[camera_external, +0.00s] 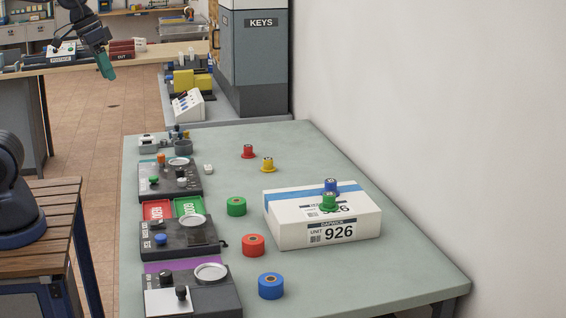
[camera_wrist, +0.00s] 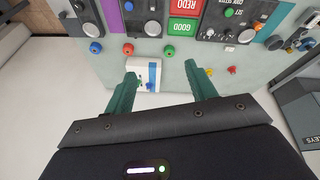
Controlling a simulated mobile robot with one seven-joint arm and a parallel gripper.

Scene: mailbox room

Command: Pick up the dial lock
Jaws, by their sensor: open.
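My gripper (camera_external: 106,70) hangs at the upper left in the external view, far from the grey-green table (camera_external: 330,150). In the wrist view its two teal fingers (camera_wrist: 161,73) are spread apart with nothing held between them. I cannot tell which object is the dial lock. A dark, round-topped item (camera_external: 183,147) stands at the table's far left, and a small pale item (camera_external: 208,169) lies near it; both are too small to identify. Several coloured spools lie on the table, including a red one (camera_external: 253,245) and a blue one (camera_external: 271,286).
A white box (camera_external: 290,237) marked 926 carries a blue and a green spool; it also shows in the wrist view (camera_wrist: 140,68). Dark control units (camera_external: 178,238) line the table's left edge. A wall borders the right. The grey KEYS cabinet (camera_external: 260,70) stands behind.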

